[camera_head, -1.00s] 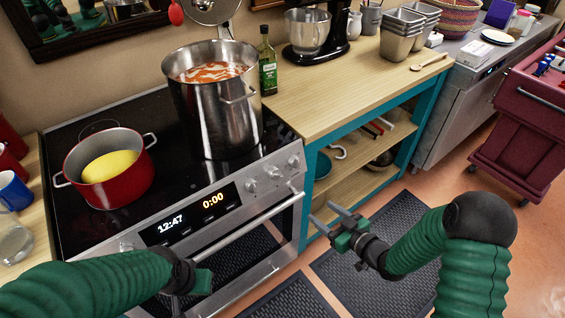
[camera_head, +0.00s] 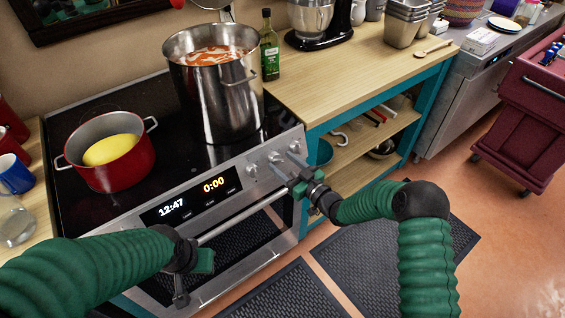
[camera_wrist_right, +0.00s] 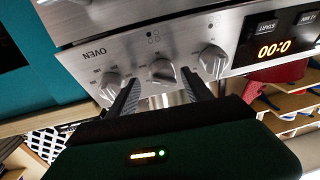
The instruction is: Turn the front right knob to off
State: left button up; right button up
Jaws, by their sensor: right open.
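The stove's front panel carries a row of round metal knobs to the right of its display. In the head view these are a left knob (camera_head: 252,170), a middle knob (camera_head: 273,157) and a right knob (camera_head: 294,146). My right gripper (camera_head: 281,161) is open at the panel, with its fingers pointing at the knobs. In the right wrist view, which is upside down, the middle knob (camera_wrist_right: 162,72) appears between the two fingertips; contact cannot be told. The other knobs (camera_wrist_right: 112,86) (camera_wrist_right: 212,60) lie outside the fingers. My left gripper (camera_head: 192,262) is low before the oven door, jaws unclear.
A tall steel pot (camera_head: 215,95) and a red pot (camera_head: 108,160) stand on the cooktop. The oven handle (camera_head: 240,222) runs below the panel. A wooden counter (camera_head: 350,75) with open shelves adjoins the stove. A maroon cart (camera_head: 535,105) stands at the right.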

jog(key=shift+w+a, duration=0.25)
jog(key=shift+a, duration=0.45)
jog(key=shift+d, duration=0.3)
jog(key=c, duration=0.8)
jog(key=shift+a, duration=0.1)
grip_shut()
pick_arm(q)
jog(key=shift+a, duration=0.35)
jog(key=shift+f, duration=0.25)
pick_arm(e)
jog(key=shift+n, duration=0.3)
